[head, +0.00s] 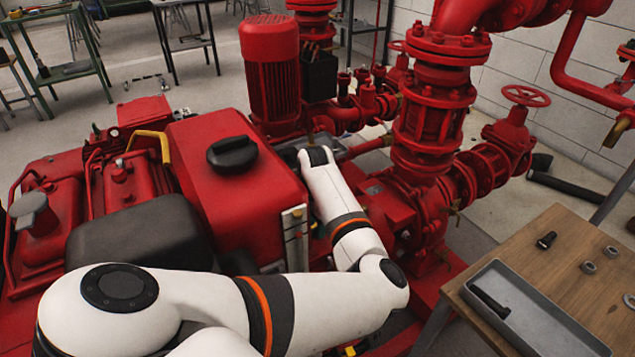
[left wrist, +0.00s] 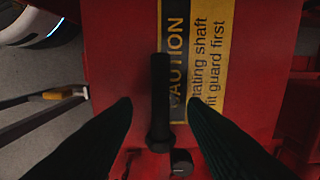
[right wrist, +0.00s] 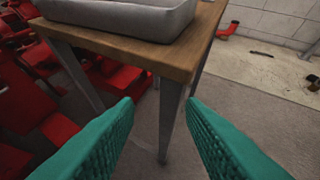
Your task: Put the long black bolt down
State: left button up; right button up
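In the left wrist view a long black bolt (left wrist: 160,100) lies over the red surface with the yellow and black caution label (left wrist: 185,65). My left gripper (left wrist: 166,102) is open around it, with a gap on both sides of the bolt. Whether the bolt rests on the surface cannot be told. In the head view my left arm reaches between the red tank and the pump; its fingers are hidden. My right gripper (right wrist: 160,101) is open and empty beside the wooden table's edge. Another black bolt (head: 490,302) lies in the grey tray (head: 540,317).
A second dark bolt head (left wrist: 181,163) shows beside the long bolt. The wooden table (head: 570,225) bears a short black bolt (head: 546,240) and several nuts and washers. The red tank (head: 235,170) and the pump pipework (head: 425,150) stand close around my left arm.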

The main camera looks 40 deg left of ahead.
pick_arm(q)
jog(key=shift+f, duration=0.65)
grip_shut()
pick_arm(e)
jog(key=shift+w+a+r+t, duration=0.3)
jog(key=shift+w+r+t, duration=0.35)
jog(key=shift+r+t, duration=0.05)
pick_arm(q)
jog(key=shift+r, duration=0.15)
